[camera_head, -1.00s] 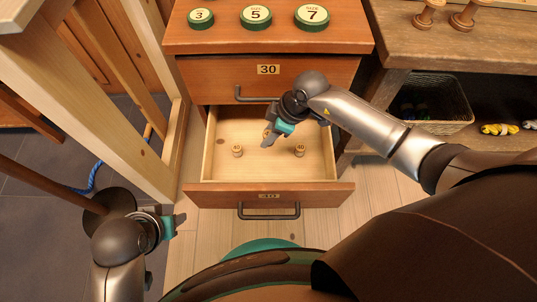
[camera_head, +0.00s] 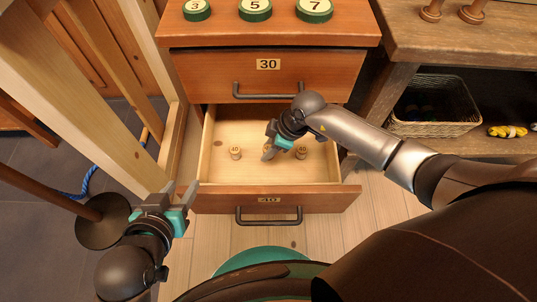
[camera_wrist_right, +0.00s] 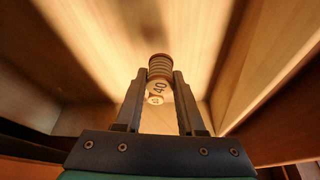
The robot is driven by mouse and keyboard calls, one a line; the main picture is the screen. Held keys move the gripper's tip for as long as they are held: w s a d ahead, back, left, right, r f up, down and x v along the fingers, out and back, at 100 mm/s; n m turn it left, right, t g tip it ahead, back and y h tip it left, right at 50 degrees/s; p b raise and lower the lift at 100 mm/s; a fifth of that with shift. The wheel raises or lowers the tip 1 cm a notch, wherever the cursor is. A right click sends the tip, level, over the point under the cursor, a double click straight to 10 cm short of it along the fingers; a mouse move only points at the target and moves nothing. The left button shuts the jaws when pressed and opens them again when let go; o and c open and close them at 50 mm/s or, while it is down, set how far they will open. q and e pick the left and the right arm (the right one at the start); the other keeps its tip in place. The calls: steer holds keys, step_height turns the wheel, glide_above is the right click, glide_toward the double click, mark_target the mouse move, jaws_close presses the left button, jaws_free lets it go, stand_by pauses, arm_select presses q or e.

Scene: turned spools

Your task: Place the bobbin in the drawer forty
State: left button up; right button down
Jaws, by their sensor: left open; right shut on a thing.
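The drawer marked 40 (camera_head: 325,200) is pulled open below the closed drawer marked 30. My right gripper (camera_head: 268,154) is inside it, over the drawer floor. It is shut on a wooden bobbin with ridged sides (camera_wrist_right: 160,66), whose pale end reads 40 in the right wrist view. In the head view the gripper mostly hides this bobbin; I cannot tell whether it touches the floor. Two other bobbins marked 40 stand in the drawer, one to the left (camera_head: 235,153) and one to the right (camera_head: 302,153). My left gripper (camera_head: 180,190) is open and empty, outside the drawer at lower left.
The drawer marked 30 (camera_head: 315,67) sits above, with a handle overhanging the opening. Green numbered discs, including the 5 disc (camera_head: 255,9), lie on the cabinet top. A wicker basket (camera_head: 435,108) is on the right shelf. A wooden frame stands close on the left.

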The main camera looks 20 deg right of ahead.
arm_select(q)
steer(key=shift+w+d+r+t+h+b, duration=0.1)
steer(key=shift+w+d+t+h+b, duration=0.2)
steer(key=shift+d+t, duration=0.25)
steer(key=shift+w+d+r+t+h+b, duration=0.15)
steer(key=shift+d+t+h+b, duration=0.15)
steer(key=shift+d+t+b, duration=0.25)
arm_select(e)
step_height(320, 180, down, 2)
steer(key=shift+f, duration=0.1)
arm_select(q)
steer(key=shift+d+r+t+h, duration=0.2)
steer(key=shift+d+t+h, duration=0.15)
steer(key=shift+d, duration=0.3)
arm_select(e)
steer(key=shift+f, duration=0.4)
arm_select(q)
steer(key=shift+d+r+t+b, duration=0.3)
steer(key=shift+r+t, duration=0.1)
steer(key=shift+t, duration=0.15)
arm_select(e)
steer(key=shift+f, duration=0.25)
steer(key=shift+f, duration=0.2)
steer(key=c, duration=0.5)
jaws_free()
